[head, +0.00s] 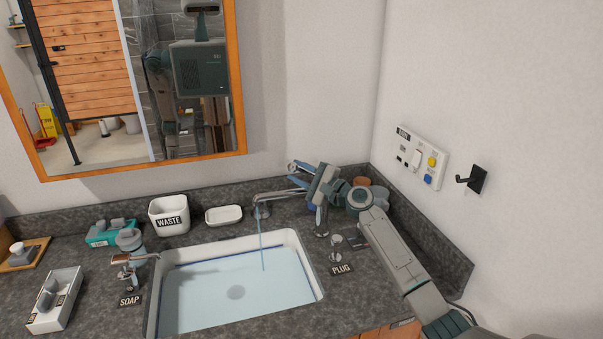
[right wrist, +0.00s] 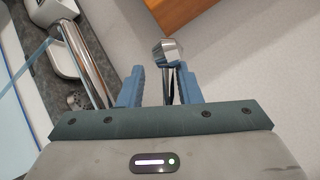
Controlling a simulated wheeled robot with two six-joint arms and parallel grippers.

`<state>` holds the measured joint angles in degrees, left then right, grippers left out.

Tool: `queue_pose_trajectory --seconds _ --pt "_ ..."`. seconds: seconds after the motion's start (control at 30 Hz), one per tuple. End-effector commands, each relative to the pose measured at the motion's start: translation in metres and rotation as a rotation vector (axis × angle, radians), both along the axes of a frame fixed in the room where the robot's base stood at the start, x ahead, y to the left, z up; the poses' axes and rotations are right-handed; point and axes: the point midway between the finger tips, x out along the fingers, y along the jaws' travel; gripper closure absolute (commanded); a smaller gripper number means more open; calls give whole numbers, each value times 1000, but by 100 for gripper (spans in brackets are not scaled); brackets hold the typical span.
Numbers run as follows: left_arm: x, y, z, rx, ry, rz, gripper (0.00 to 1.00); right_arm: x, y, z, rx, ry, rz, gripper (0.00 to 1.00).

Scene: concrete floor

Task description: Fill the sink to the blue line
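The sink (head: 308,268) holds clear, pale blue water (head: 200,295). The blue line (head: 225,257) runs along the inner wall, with the water surface close below it at the back; the exact gap is hard to tell. A thin stream falls from the chrome faucet (head: 280,195) into the basin. My right gripper (head: 294,174) is behind the spout, by the mirror wall. In the right wrist view its blue fingers (right wrist: 158,86) stand apart on either side of the chrome faucet lever (right wrist: 168,52), with a gap visible. My left gripper is out of view.
A soap dispenser (head: 128,240), waste bin (head: 170,215) and soap dish (head: 224,215) stand left of and behind the sink. A plug label (head: 342,269) and plug control are at right. The wall panel (head: 420,158) and hook (head: 473,179) are beyond my right arm.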

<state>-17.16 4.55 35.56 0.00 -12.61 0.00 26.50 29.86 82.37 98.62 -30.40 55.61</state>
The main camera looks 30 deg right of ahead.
Motion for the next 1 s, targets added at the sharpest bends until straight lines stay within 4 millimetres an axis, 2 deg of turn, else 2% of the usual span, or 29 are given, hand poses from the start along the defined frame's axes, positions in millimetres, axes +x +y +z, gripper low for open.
queue_pose_trajectory --seconds 0.17,0.47,0.8,1.0 --pt "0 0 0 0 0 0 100 0 1 5 -2 -9 2 68" --pt "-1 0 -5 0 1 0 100 -6 -5 1 -7 -6 -4 68" --pt "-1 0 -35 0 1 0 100 -62 -28 -10 -11 -7 0 68" --pt "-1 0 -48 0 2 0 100 -85 -37 -11 -9 -8 1 68"
